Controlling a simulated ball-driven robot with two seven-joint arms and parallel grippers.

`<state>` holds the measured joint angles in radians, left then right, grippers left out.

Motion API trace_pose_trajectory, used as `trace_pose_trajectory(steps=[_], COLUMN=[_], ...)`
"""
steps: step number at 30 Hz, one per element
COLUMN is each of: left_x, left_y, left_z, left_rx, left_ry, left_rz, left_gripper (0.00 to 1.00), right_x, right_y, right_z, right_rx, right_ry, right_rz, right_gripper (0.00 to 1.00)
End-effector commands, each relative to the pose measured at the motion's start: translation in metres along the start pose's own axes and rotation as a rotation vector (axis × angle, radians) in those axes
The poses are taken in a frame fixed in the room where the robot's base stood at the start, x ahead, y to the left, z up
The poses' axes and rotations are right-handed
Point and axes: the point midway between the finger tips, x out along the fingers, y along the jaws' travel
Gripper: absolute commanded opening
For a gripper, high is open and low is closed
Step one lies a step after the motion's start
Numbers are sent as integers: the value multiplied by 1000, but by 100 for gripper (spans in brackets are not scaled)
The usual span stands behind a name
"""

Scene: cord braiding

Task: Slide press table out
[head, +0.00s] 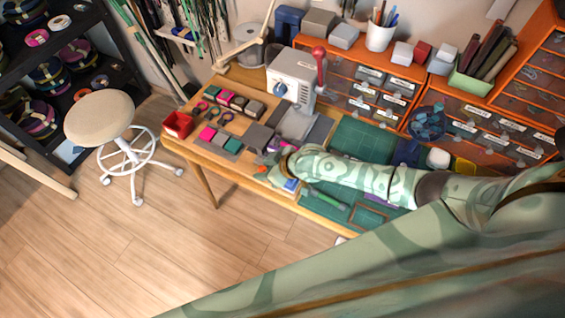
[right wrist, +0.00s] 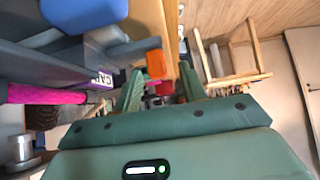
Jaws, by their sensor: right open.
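The press (head: 292,75) is a white-grey machine with a red lever (head: 320,68), standing at the back of the wooden table. A flat grey plate, which looks like the press table (head: 298,124), lies at its foot. My right gripper (head: 272,168) is at the table's front edge, in front of and below the plate, apart from the press. In the right wrist view its two green fingers (right wrist: 161,80) are spread, with nothing clearly held between them. Grey slabs (right wrist: 70,62) lie to their left. My left gripper is not in view.
A small orange piece (right wrist: 156,64) shows just beyond the fingers. A magenta roll (right wrist: 45,95) and a blue block (right wrist: 84,14) are close on the left. Coloured blocks and a red bin (head: 178,124) stand on the table's left. A stool (head: 100,117) stands on open floor.

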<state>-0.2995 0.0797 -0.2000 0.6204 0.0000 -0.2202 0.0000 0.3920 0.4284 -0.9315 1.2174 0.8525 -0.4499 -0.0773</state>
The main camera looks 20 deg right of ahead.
Motion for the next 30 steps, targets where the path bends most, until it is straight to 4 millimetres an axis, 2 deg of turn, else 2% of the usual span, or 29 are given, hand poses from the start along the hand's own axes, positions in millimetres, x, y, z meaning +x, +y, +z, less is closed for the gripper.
trace_pose_trajectory(steps=[1, 9, 15, 21, 30], left_x=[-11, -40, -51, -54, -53], left_y=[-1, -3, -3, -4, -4], left_z=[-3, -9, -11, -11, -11], left_rx=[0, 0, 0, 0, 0], left_ry=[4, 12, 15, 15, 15], left_rz=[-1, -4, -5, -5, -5], left_gripper=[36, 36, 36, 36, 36], right_x=[-16, -89, -128, -144, -144], right_y=[1, 0, -1, -1, -1], right_z=[-4, -3, -1, -1, 0], right_rx=[-3, -3, -1, 0, 0], right_ry=[1, 0, -1, 0, 1], right_rz=[2, 1, 0, -1, -1], right_gripper=[42, 42, 42, 42, 42])
